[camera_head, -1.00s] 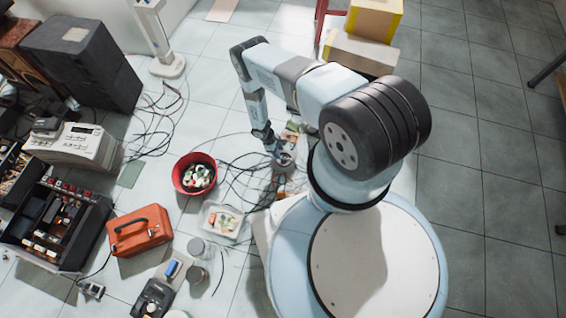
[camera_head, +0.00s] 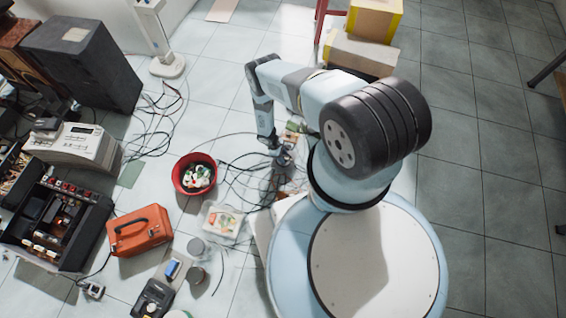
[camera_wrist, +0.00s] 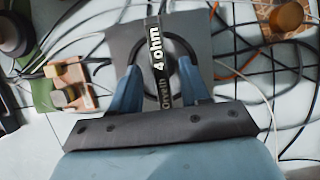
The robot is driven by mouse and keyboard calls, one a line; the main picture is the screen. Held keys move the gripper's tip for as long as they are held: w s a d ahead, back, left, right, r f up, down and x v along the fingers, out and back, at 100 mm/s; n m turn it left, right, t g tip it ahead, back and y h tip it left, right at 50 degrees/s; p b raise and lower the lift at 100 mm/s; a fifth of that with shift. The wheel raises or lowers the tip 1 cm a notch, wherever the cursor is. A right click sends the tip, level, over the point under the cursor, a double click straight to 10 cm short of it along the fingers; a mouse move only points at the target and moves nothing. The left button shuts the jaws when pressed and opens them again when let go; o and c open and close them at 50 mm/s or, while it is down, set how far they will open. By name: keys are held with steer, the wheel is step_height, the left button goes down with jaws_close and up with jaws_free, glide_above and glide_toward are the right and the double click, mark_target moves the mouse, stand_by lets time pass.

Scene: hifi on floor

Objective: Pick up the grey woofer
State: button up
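The grey woofer (camera_wrist: 123,41) lies below my gripper in the wrist view. It shows as a grey square face with a dark round ring and a black strip lettered "4 ohm". My gripper (camera_wrist: 160,75) has its two blue fingers apart, one on each side of the strip, over the ring. I see a gap between each finger and the strip. I cannot tell how high the fingertips are above the woofer. In the head view my gripper (camera_head: 274,146) points down at the floor beside my base, and the woofer (camera_head: 284,158) is small and partly hidden there.
Loose cables surround the woofer. A green board with tan blocks (camera_wrist: 72,80) lies left of it in the wrist view. In the head view, a red bowl (camera_head: 184,187), a clear tray (camera_head: 207,230) and an orange toolbox (camera_head: 140,232) stand left. Open floor lies right.

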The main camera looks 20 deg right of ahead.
jaws_close()
steer(key=shift+w, duration=0.1)
stand_by(1.1)
